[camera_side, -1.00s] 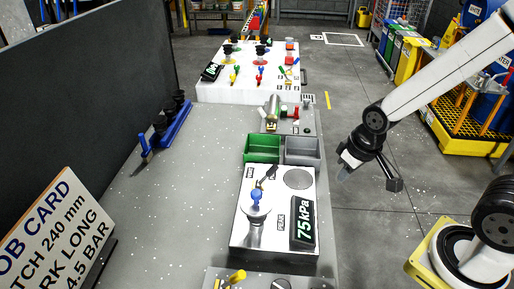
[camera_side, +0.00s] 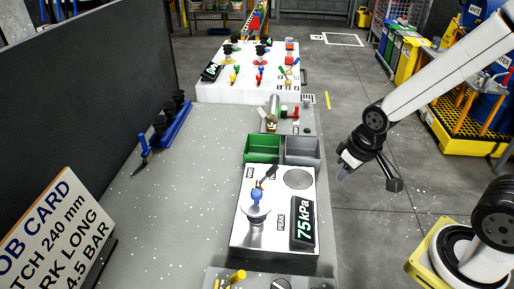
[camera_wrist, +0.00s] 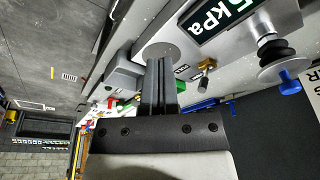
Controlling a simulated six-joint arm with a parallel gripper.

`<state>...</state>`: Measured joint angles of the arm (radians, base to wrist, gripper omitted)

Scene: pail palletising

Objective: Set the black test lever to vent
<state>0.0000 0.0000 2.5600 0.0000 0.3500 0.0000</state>
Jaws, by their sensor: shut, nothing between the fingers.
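The black test lever (camera_side: 268,174) sits at the upper middle of a white test panel, beside small labels too small to read in the side view. In the wrist view a small lever with a brass-coloured base (camera_wrist: 206,66) shows between two small labels. My gripper (camera_side: 344,175) hangs right of the panel, above the floor side of the bench and apart from the lever. Its two dark fingers (camera_wrist: 160,86) are together and empty in the wrist view. The lever's exact setting cannot be told.
The panel bears a blue-topped suction cup (camera_side: 256,198), a grey disc (camera_side: 298,179) and a display (camera_side: 303,222) reading 75 kPa. Green (camera_side: 262,149) and grey (camera_side: 303,150) bins stand behind it. A blue rack (camera_side: 174,125) lies left.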

